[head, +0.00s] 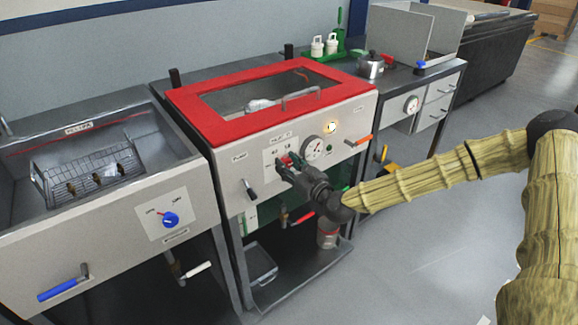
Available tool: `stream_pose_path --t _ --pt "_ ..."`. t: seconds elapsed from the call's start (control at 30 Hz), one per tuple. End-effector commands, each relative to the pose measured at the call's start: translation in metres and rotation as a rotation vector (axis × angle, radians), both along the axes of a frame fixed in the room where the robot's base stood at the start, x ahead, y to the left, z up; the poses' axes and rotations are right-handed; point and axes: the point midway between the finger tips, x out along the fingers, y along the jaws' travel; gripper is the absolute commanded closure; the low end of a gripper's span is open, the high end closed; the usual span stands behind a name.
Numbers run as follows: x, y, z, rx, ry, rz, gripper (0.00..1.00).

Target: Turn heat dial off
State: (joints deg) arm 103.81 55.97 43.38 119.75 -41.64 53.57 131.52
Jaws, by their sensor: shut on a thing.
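The heat dial (282,160) is a small red knob on the front panel of the red-topped tank (245,125), on a white label plate with printed marks. My gripper (286,168) is at the panel and shut on the dial. The fingers and wrist cover most of the knob, so its pointer direction cannot be read. My arm reaches in from the right.
A round gauge (317,148) and a lit lamp (331,127) sit right of the dial. A pump lever (250,189) is to the left and an orange-handled lever (358,141) to the right. A blue dial (171,219) is on the left sink. Open floor lies at right.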

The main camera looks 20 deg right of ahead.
Motion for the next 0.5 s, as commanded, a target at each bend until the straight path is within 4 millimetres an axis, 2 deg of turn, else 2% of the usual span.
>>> stream_pose_path --t 0.5 --pt "0.0006 0.0007 -0.0024 -0.379 -0.14 -0.003 0.88"
